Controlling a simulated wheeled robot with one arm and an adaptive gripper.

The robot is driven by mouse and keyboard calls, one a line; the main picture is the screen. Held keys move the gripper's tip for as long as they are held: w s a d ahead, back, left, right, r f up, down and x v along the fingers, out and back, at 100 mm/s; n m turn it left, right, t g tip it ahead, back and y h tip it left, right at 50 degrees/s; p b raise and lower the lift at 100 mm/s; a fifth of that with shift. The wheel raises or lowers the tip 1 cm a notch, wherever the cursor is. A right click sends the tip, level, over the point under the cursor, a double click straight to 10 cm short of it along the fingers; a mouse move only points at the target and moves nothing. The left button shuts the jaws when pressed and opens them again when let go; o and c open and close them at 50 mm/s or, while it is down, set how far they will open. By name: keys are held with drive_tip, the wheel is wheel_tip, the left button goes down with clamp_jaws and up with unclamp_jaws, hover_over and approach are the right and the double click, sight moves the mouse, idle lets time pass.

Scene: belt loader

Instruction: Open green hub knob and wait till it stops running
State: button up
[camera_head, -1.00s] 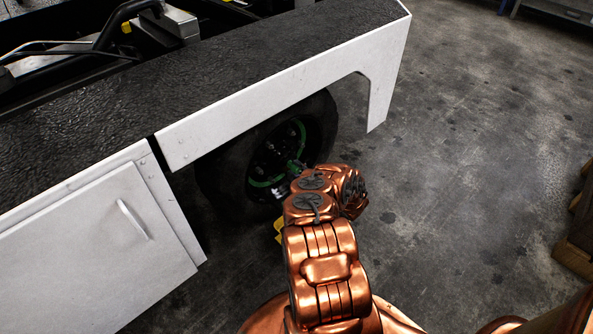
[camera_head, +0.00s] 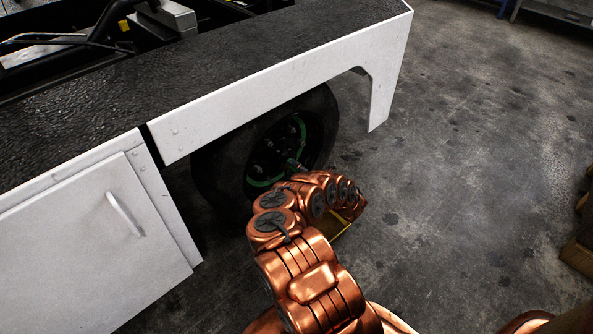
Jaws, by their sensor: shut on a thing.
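The wheel hub (camera_head: 275,158) is dark, with green marks around it, inside a black tyre (camera_head: 218,172) under the white vehicle skirt. A small pale metal piece (camera_head: 293,164) sticks out near the hub's middle. I cannot make out a green knob on it. My copper arm bends in front of the wheel's lower right, with its far end right of and below the hub. My gripper's fingers are hidden behind the arm links, so I cannot see what is between them.
The white skirt (camera_head: 285,82) overhangs the wheel. A white side panel with a handle (camera_head: 125,214) stands at left. A yellow object (camera_head: 342,229) shows partly below my arm. The floor to the right is clear, up to wooden pieces at the right edge.

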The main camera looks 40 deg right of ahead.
idle(0.4)
drive_tip(key=o, duration=1.1)
drive_tip(key=shift+o, duration=0.2)
drive_tip(key=s, duration=1.2)
drive_tip(key=shift+a, duration=0.15)
drive_tip(key=shift+s+a, duration=0.1)
